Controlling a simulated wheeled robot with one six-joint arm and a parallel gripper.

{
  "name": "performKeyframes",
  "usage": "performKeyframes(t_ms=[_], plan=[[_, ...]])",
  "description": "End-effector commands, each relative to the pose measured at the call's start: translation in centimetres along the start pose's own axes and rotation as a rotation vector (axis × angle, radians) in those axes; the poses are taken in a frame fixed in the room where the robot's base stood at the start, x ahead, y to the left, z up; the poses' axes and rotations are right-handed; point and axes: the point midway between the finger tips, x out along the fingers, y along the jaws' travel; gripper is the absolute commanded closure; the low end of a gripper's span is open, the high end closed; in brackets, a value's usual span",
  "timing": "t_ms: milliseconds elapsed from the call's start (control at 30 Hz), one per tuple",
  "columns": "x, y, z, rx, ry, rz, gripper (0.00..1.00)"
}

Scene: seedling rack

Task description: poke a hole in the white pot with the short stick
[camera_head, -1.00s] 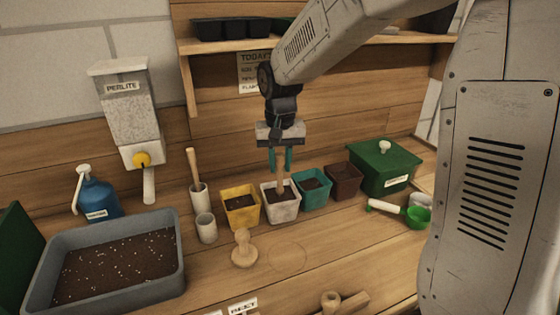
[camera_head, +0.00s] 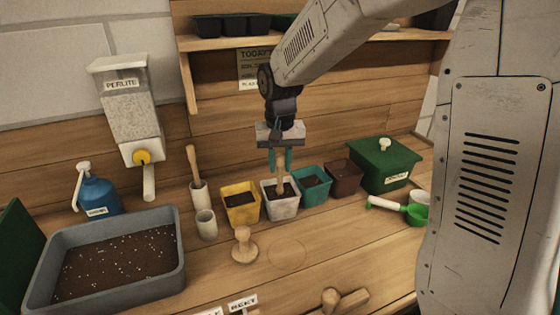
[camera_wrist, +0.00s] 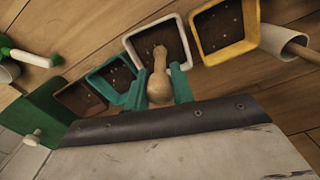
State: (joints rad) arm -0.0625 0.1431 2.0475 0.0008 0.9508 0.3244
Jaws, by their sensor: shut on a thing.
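The white pot (camera_head: 281,211) stands in the row of pots on the bench, filled with dark soil. My gripper (camera_head: 280,161) is above it with its teal fingers pointing down, shut on the short stick (camera_head: 280,184). The stick is pale wood with a rounded upper end and hangs roughly upright. Its lower end is over or in the soil inside the white pot; I cannot tell how deep. In the wrist view the stick (camera_wrist: 159,78) sits between the fingers, and its far end lies within the rim of the white pot (camera_wrist: 130,48).
A yellow pot (camera_head: 242,217) stands close on the left and a teal pot (camera_head: 313,195) close on the right. A brown pot (camera_head: 343,181) and green box (camera_head: 393,164) are farther right. A wooden stamp (camera_head: 243,250) stands in front, with bare bench beside it.

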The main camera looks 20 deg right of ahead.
Motion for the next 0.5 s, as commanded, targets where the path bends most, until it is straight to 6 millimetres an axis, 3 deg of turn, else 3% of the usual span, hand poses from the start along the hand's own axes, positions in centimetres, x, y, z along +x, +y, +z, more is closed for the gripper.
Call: performKeyframes(t_ms=[500], plan=[[1.1,0.01,0.03,0.0,-0.001,0.0,0.99]])
